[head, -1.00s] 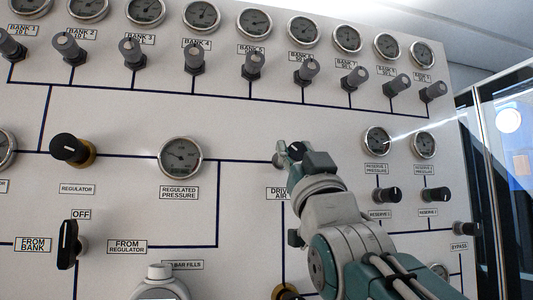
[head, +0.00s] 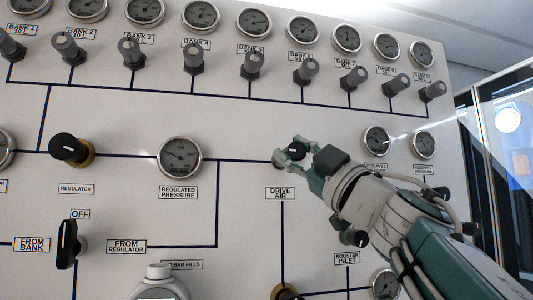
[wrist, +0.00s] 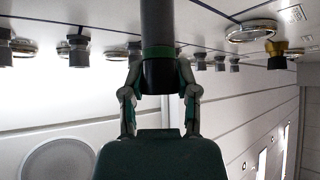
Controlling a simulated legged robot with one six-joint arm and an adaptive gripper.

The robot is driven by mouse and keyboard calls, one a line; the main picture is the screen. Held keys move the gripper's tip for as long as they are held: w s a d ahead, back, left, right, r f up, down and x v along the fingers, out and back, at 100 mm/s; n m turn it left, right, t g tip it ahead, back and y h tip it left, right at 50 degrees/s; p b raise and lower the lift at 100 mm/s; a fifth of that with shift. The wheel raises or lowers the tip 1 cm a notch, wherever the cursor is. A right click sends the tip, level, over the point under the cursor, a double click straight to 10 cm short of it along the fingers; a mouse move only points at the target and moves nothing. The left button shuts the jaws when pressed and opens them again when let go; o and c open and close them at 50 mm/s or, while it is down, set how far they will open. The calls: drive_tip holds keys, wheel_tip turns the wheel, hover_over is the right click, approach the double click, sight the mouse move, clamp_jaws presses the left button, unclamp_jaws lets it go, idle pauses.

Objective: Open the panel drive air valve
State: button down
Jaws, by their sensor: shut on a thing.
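The drive air valve knob (head: 296,150) is a small dark round knob on the white panel, just above the "DRIVE AIR" label (head: 280,193). My gripper (head: 300,152) reaches it from the right, with its fingers on either side of the knob. In the wrist view the dark cylindrical knob (wrist: 158,75), with a green band, sits between both fingers, and my gripper (wrist: 160,92) is shut on it. The knob's mark and exact angle cannot be made out.
A regulated pressure gauge (head: 180,156) and a black regulator knob (head: 70,149) are to the left. Bank knobs and gauges line the top. A "BOOSTER INLET" label (head: 347,258) is below. My arm covers the reserve knobs at the right.

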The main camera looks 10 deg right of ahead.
sight(303, 153)
drive_tip(key=n+g, duration=0.3)
drive_tip(key=n, duration=0.1)
drive_tip(key=n+g+y, duration=0.1)
drive_tip(key=n+g, duration=0.2)
drive_tip(key=n, duration=0.1)
drive_tip(key=shift+w+f, duration=0.1)
drive_tip(key=n+g+h, duration=0.1)
drive_tip(key=n+g, duration=0.1)
drive_tip(key=n, duration=0.2)
drive_tip(key=shift+f+g, duration=0.15)
drive_tip(key=shift+g, duration=0.25)
drive_tip(key=shift+n+g+h, duration=0.4)
drive_tip(key=shift+h, duration=0.2)
drive_tip(key=shift+c, duration=1.8)
unclamp_jaws()
drive_tip(key=shift+a, duration=0.1)
drive_tip(key=shift+v, duration=3.7)
